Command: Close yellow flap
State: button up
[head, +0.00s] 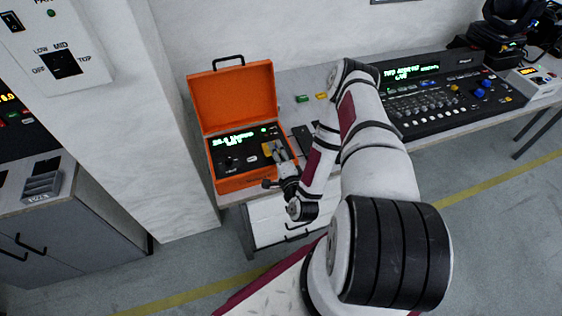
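An orange case (232,95) stands open on the desk, its lid upright at the back. Its black panel has a lit green display (232,139), knobs and switches. A small yellow part, which looks like the yellow flap (267,149), shows on the right side of the panel. My gripper (280,152) is over the right part of the panel, right beside the yellow part, with its fingers pointing away from me. The fingers partly cover that area. I cannot tell whether they touch the flap, how far the flap stands open, or whether the fingers are apart.
The desk (290,82) carries a small green block (303,99) and a yellow block (321,97) behind my arm. A black mixing console (440,97) stands to the right. A white pillar (165,120) is close on the case's left. White drawers (268,222) are below.

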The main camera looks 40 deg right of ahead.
jog(key=v, duration=1.1)
jog(key=shift+s+r, duration=0.1)
jog(key=shift+s, duration=0.05)
